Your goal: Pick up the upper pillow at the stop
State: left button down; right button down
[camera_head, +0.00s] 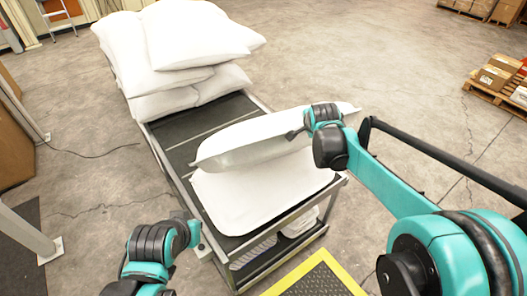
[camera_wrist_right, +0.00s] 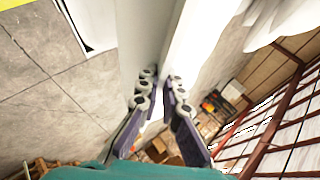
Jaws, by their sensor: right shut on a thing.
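The upper white pillow (camera_head: 235,140) is at the near end of the dark conveyor table, tilted with its right side raised above a lower white pillow (camera_head: 255,195). My right gripper (camera_head: 292,134) is shut on its edge from the right. In the right wrist view the two fingers of the right gripper (camera_wrist_right: 160,80) pinch the white fabric of the upper pillow (camera_wrist_right: 185,35). The lower pillow lies flat on the table. My left gripper (camera_head: 196,230) is beside the table's left edge, away from the pillows; its finger opening is not clear.
A pile of several white pillows (camera_head: 175,50) stands at the table's far end. The conveyor table (camera_head: 205,120) has a bare dark stretch between pile and near pillows. A yellow-edged black mat (camera_head: 318,282) lies in front. Pallets with boxes (camera_head: 495,75) stand far right.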

notch_tip(320, 180, up, 18)
jog(key=n+g+h+p, duration=0.1)
jog(key=g+p, duration=0.3)
jog(key=p, duration=1.1)
jog(key=shift+r+h, duration=0.25)
jog(key=shift+h, duration=0.65)
